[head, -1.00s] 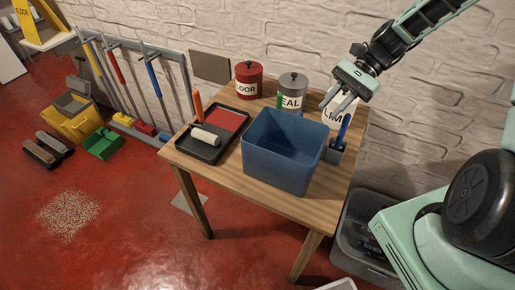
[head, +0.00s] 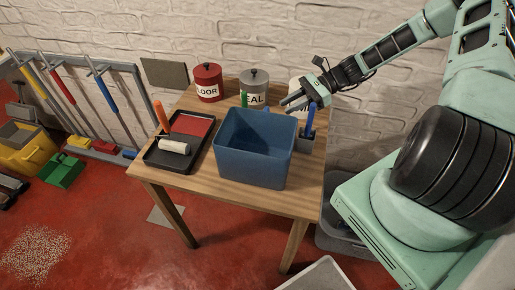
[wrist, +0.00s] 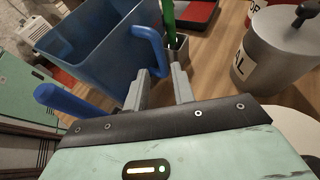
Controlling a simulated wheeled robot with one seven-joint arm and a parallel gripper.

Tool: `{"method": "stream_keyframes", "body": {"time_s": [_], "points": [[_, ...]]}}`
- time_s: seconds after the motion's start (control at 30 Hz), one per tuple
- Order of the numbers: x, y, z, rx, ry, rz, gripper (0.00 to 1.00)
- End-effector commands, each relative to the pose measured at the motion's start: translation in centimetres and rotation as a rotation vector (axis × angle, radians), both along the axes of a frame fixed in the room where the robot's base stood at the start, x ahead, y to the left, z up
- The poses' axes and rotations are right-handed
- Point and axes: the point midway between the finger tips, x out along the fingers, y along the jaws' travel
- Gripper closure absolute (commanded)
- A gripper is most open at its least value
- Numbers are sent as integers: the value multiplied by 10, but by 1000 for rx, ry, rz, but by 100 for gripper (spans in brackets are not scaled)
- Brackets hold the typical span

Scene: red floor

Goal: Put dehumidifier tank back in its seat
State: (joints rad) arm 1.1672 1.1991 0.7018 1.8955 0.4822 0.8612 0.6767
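The blue open-topped tank (head: 252,160) stands upright on the wooden table and looks empty. Its blue loop handle (wrist: 147,36) shows on its near wall in the wrist view. My gripper (head: 289,103) is just behind the tank's back right rim in the head view. In the wrist view my gripper (wrist: 160,75) is open, and the lower end of the handle appears at the gap between the fingertips. I cannot tell whether they touch. I cannot make out the dehumidifier's seat for certain.
A black paint tray (head: 162,163) with a roller lies left of the tank. A red can (head: 207,85) and grey can (head: 254,80) stand behind it; a white can is partly hidden by my gripper. A small grey holder (head: 306,141) with a blue-handled tool stands close right.

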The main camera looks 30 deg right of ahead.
Motion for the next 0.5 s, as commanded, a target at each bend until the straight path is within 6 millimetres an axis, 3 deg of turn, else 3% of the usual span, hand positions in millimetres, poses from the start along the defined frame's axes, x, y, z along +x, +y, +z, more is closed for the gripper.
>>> {"method": "stream_keyframes", "body": {"time_s": [0.1, 0.37, 0.5], "points": [[3, 17, -6, 3, 1, 3, 75], [6, 32, -13, 1, 1, 2, 75], [10, 53, -21, 3, 1, 4, 75]]}}
